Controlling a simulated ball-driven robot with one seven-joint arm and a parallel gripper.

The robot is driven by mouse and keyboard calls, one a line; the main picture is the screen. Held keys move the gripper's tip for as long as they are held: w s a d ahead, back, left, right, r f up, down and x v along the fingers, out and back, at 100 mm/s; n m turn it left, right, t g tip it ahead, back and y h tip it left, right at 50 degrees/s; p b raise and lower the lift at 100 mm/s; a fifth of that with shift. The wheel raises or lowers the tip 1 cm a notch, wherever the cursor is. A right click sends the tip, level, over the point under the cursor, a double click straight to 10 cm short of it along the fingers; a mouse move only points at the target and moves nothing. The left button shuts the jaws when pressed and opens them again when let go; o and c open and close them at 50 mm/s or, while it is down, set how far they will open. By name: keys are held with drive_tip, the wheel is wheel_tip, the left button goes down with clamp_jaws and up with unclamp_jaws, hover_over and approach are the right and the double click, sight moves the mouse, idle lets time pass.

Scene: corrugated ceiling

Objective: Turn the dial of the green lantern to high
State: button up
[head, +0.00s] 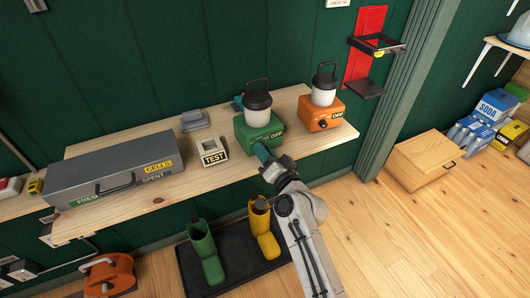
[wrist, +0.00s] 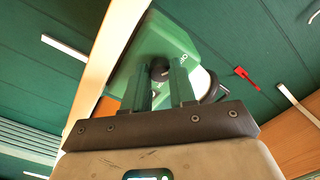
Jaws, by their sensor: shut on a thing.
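The green lantern (head: 250,133) stands on the wooden shelf, with a white globe, a black cap and a handle; an OFF label shows on its front. In the wrist view its green body (wrist: 158,40) lies ahead of my fingers. Its black dial (wrist: 159,66) shows between the fingertips. My gripper (head: 264,154) is at the lantern's front face, shut on the dial, and the arm hides the dial in the head view. In the wrist view my gripper (wrist: 161,76) has one finger on each side of the dial. The dial's pointer direction cannot be made out.
An orange lantern (head: 318,116) with its own black dial and OFF label stands to the right. A TEST block (head: 213,152) and a grey FRESH/SPENT cells case (head: 115,170) are to the left. Green and yellow boots (head: 203,250) stand on a dark mat below.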

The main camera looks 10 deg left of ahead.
clamp_jaws()
